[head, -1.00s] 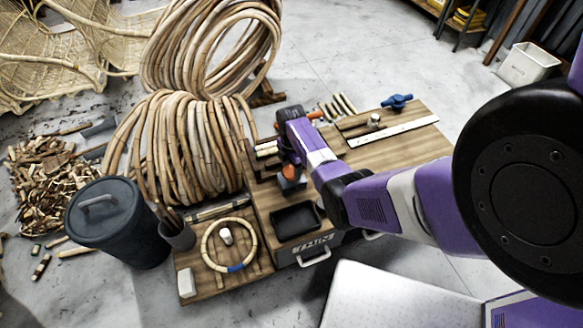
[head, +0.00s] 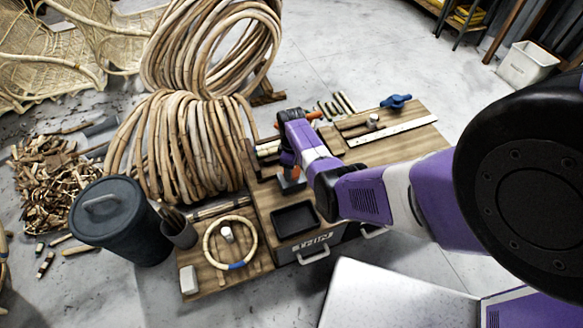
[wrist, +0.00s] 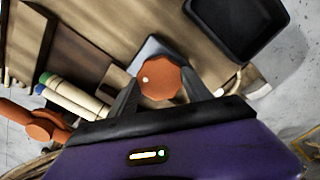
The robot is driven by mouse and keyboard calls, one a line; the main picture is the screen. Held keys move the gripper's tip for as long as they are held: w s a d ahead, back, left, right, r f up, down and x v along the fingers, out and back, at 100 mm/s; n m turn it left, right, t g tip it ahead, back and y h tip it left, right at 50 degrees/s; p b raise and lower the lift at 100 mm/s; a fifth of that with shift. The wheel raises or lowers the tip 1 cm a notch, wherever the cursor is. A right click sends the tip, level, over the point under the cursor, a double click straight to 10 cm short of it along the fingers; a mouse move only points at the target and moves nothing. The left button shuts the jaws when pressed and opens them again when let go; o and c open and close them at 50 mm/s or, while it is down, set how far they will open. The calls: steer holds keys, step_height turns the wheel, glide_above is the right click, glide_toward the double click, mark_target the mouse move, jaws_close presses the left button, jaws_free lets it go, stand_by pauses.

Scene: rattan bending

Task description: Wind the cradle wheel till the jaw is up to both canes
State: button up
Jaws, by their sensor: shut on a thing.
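An orange faceted wheel (wrist: 163,77) sits over a grey block (wrist: 150,47) in the wrist view, between my two dark fingers. My gripper (wrist: 165,84) is shut on this wheel; in the head view my gripper (head: 291,172) is at the bench's middle, partly hidden by my wrist. Two pale canes (wrist: 75,98), one with a green band and one with a blue band, lie left of the wheel in the wrist view. The canes also show beside my wrist in the head view (head: 268,149). I cannot make out the cradle jaw or any gap to the canes.
A black tray (head: 295,219) stands just in front of my gripper. An orange handle (wrist: 35,125) is left of the canes in the wrist view. A cane ring (head: 231,243), a lidded bin (head: 112,222) and a large cane coil (head: 180,145) are left. A blue tool (head: 396,102) lies back right.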

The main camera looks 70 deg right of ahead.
steer(key=m, duration=0.5)
steer(key=shift+m, duration=2.5)
steer(key=o, duration=1.4)
steer(key=shift+c, duration=0.2)
step_height(320, 180, up, 8)
steer(key=p, duration=0.2)
steer(key=shift+p, duration=0.4)
steer(key=shift+f, duration=0.1)
